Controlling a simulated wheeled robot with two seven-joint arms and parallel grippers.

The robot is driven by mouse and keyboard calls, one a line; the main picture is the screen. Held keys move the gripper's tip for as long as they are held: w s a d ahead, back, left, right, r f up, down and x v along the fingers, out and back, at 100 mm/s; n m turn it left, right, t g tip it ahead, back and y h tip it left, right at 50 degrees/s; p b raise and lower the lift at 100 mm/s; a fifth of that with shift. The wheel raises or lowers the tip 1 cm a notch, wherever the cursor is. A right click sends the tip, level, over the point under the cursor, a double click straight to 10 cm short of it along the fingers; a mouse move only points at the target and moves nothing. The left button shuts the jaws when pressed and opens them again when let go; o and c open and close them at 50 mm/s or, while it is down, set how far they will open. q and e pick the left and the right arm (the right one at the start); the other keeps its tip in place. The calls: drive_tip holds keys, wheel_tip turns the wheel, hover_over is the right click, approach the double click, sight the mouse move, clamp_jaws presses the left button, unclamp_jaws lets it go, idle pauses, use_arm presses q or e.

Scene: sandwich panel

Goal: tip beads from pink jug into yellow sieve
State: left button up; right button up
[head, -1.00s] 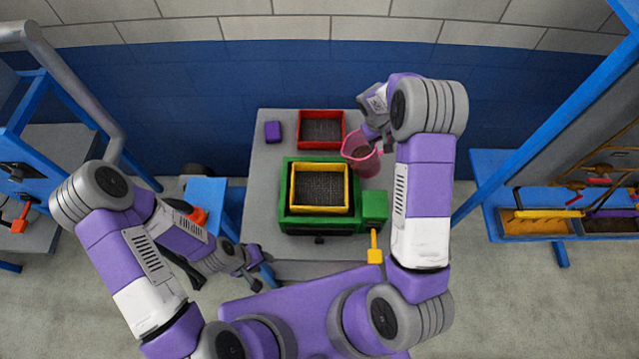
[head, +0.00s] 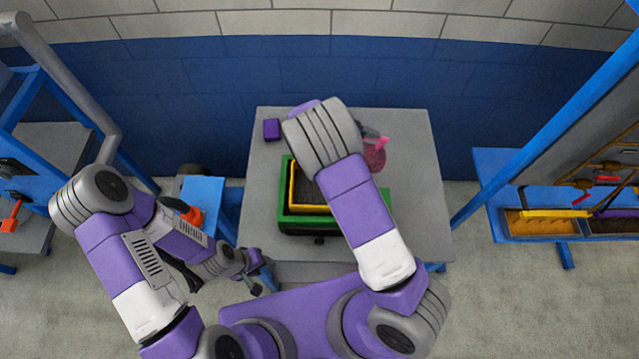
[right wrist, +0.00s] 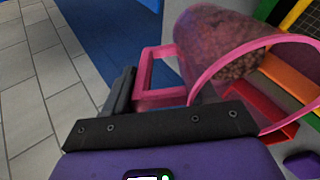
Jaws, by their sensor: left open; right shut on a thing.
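The pink jug (head: 375,157) is see-through and stands out to the right of my right arm in the head view. The right wrist view shows brown beads (right wrist: 238,62) inside the jug (right wrist: 195,35). My right gripper (right wrist: 150,92) is shut on the jug's handle. The yellow sieve (head: 293,187) sits on the green box (head: 285,213), its right part hidden under my right arm. The jug is to the right of the sieve; its exact tilt is hard to tell. My left gripper (head: 259,279) is open and empty, left of the table's front.
The grey table (head: 415,195) is clear on its right side. A purple block (head: 271,129) lies at the back left. A red tray (right wrist: 258,108) shows in the right wrist view. A bench with compartments (head: 545,224) stands far right.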

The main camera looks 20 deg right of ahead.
drive_tip(key=shift+s+a+f+h+b, duration=0.1)
drive_tip(key=shift+a+f+h+b, duration=0.2)
drive_tip(key=shift+a+h+b, duration=0.55)
